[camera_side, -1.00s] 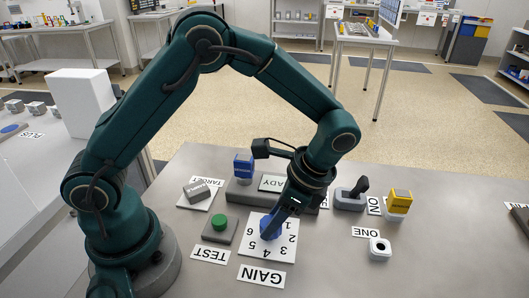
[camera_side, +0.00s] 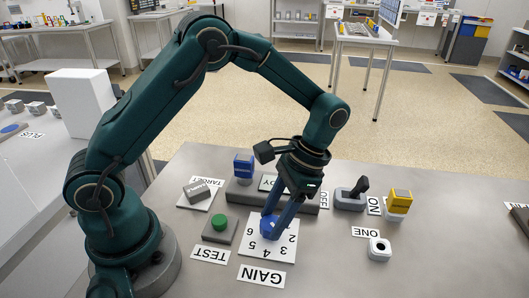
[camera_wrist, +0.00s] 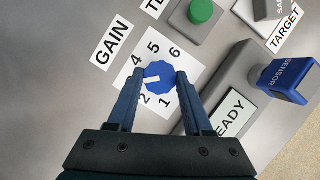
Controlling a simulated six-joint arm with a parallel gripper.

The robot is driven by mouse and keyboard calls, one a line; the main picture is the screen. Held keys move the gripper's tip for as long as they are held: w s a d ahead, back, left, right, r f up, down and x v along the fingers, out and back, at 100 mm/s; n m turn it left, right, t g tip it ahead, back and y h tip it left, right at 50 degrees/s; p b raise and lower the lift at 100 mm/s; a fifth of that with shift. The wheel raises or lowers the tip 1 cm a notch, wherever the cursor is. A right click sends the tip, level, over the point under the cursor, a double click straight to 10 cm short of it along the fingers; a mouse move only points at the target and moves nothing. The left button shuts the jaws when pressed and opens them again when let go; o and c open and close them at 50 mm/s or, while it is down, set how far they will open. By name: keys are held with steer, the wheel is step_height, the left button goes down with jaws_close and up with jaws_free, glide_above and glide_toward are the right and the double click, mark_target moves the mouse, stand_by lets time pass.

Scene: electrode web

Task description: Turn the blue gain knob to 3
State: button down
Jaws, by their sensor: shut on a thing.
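The blue gain knob (camera_wrist: 158,76) sits on a white dial plate (camera_side: 263,250) numbered 1 to 6. My gripper (camera_wrist: 155,78) points down over it, with a finger on each side, shut on the knob. In the side view the knob (camera_side: 268,226) is partly covered by the fingers. In the wrist view its white pointer mark (camera_wrist: 152,79) faces left, towards the gap between 4 and 2. The number 3 is hidden there behind the left finger, but it shows in the side view.
A GAIN label (camera_side: 262,276) lies in front of the plate. A green button (camera_side: 220,223) stands left of it. A grey block with a READY sign (camera_wrist: 231,112) and a blue sensor piece (camera_wrist: 284,79) is close behind. A switch (camera_side: 351,195) and a yellow-topped block (camera_side: 399,201) stand right.

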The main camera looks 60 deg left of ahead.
stand_by(0.4)
steer(key=shift+c, duration=1.5)
jaws_free()
steer(key=shift+v, duration=2.6)
